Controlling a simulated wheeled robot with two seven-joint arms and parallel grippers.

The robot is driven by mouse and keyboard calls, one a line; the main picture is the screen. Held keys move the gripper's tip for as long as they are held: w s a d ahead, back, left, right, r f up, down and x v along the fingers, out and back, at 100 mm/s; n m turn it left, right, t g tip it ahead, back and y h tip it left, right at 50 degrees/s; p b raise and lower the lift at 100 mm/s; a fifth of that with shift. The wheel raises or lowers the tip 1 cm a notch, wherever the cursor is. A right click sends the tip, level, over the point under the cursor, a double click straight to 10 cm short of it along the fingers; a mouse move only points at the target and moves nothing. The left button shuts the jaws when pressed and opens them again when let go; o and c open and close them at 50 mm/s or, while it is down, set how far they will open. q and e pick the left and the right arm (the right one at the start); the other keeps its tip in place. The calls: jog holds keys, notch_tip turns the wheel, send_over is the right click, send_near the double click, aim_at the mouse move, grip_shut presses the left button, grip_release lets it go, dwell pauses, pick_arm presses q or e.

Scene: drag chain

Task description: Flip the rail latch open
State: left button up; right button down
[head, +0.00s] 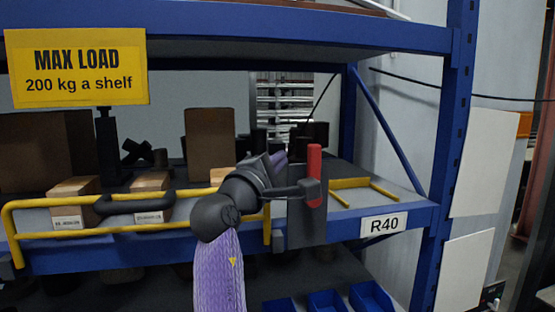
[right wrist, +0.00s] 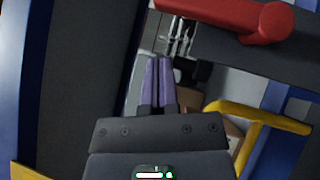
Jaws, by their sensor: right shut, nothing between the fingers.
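The latch has a red handle (head: 314,175) that stands upright at the right end of the yellow rail (head: 90,234) on the shelf front. A dark grey plate (head: 307,225) sits below the handle. My right gripper (head: 279,158) is just left of the handle, its purple fingers shut and empty. In the right wrist view the closed fingertips (right wrist: 158,62) point past the red handle (right wrist: 230,14), with a visible gap between them. My right wrist hides part of the latch mount in the head view. My left gripper is not in view.
Cartons (head: 210,145) and dark parts stand on the shelf behind the rail. A black curved grip (head: 135,198) sits on the rail. A blue post (head: 450,150) bounds the right side. Blue bins (head: 325,301) are below. A shelf beam (head: 300,28) runs above.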

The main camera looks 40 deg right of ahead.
pick_arm(q)
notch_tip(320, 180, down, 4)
jog(key=b, duration=0.4)
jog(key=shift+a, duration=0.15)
pick_arm(e)
jog(key=s+a, duration=0.2)
jog(key=a, duration=0.7)
jog(key=shift+a, duration=0.4)
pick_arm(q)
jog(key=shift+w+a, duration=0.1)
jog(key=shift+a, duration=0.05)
pick_arm(e)
jog(key=shift+s+a, duration=0.1)
